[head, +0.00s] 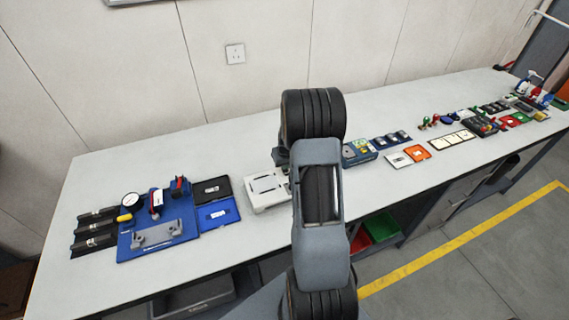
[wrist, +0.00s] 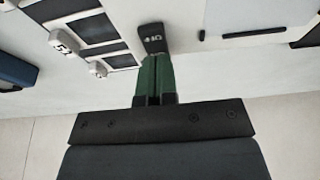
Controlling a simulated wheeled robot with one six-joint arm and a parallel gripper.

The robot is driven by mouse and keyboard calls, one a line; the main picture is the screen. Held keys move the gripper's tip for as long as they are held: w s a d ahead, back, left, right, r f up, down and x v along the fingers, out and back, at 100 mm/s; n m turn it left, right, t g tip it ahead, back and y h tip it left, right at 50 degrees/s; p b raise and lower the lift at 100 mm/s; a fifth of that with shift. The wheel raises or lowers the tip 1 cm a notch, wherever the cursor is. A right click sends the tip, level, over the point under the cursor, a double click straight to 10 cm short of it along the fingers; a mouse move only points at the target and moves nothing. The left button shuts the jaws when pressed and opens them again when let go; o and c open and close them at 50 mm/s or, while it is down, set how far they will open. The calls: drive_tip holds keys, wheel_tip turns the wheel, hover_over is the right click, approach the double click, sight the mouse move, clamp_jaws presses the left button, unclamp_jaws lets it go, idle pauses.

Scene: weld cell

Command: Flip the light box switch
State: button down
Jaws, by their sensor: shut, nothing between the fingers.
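The light box (head: 264,190) is a white, flat case on the bench in the head view, just left of my arm, which hides part of it. In the wrist view a black switch (wrist: 152,38) with white marks stands at the top centre. My gripper (wrist: 154,62) has green fingers, shut together and empty. Their tips are at the near edge of the switch and overlap it in the picture. I cannot tell whether they touch it or which way the switch is tilted. In the head view my arm hides the fingers.
Left of the light box are a dark open case (head: 212,190) and a blue fixture plate (head: 150,250) with gauges. Right of my arm are a small blue box (head: 358,152) and an orange item (head: 416,153). In the wrist view, a grey-white knob (wrist: 63,42) sits left of the switch.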

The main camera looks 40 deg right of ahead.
drive_tip(key=shift+w+f+b, duration=0.1)
drive_tip(key=shift+f+b, duration=0.45)
drive_tip(key=shift+b, duration=0.35)
drive_tip(key=shift+r, duration=0.3)
drive_tip(key=shift+f, duration=0.1)
drive_tip(key=shift+s+a, duration=0.1)
drive_tip(key=shift+s, duration=0.35)
drive_tip(key=shift+s+a, duration=0.1)
drive_tip(key=shift+s, duration=0.25)
drive_tip(key=shift+r, duration=0.2)
